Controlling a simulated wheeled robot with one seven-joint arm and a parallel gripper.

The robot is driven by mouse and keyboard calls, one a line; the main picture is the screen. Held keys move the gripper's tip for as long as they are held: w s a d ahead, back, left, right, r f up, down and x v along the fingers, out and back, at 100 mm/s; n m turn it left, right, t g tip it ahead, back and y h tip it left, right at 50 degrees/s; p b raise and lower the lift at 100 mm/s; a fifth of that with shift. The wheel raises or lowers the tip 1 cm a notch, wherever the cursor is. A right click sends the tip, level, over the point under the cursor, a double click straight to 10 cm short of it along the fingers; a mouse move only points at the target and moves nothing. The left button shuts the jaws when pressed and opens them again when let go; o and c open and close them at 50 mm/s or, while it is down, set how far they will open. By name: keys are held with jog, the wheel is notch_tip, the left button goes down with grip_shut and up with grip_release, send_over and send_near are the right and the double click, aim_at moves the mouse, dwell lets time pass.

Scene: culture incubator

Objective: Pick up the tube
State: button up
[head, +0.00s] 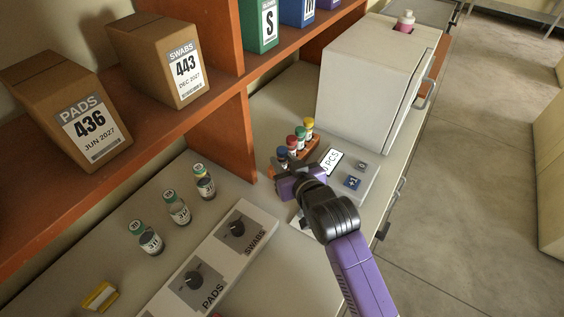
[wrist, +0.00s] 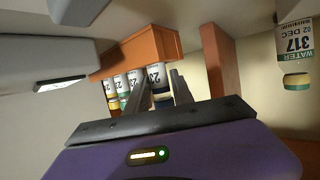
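Several capped tubes stand in an orange rack (head: 311,150) on the counter, with yellow (head: 309,123), green (head: 301,131), red (head: 292,141) and blue (head: 282,152) caps. My gripper (head: 288,166) is at the near end of the rack, by the blue-capped tube. The wrist view is upside down. There the rack (wrist: 142,53) hangs from the top, and my open gripper (wrist: 161,90) has a finger on either side of the blue-capped tube (wrist: 157,76). A gap shows on the right of that tube. Contact on its left cannot be told. The fingers hide part of the tubes.
A white box-shaped appliance (head: 365,70) stands behind the rack. A pad with a "PCS" display (head: 331,161) lies right of it. Vials (head: 177,207) and a dial panel (head: 215,262) are at left. An orange shelf divider (head: 222,138) stands close left of the rack.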

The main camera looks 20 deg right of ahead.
jog(key=shift+w+f, duration=0.2)
jog(key=shift+w, duration=0.35)
grip_shut()
jog(key=shift+r, duration=0.15)
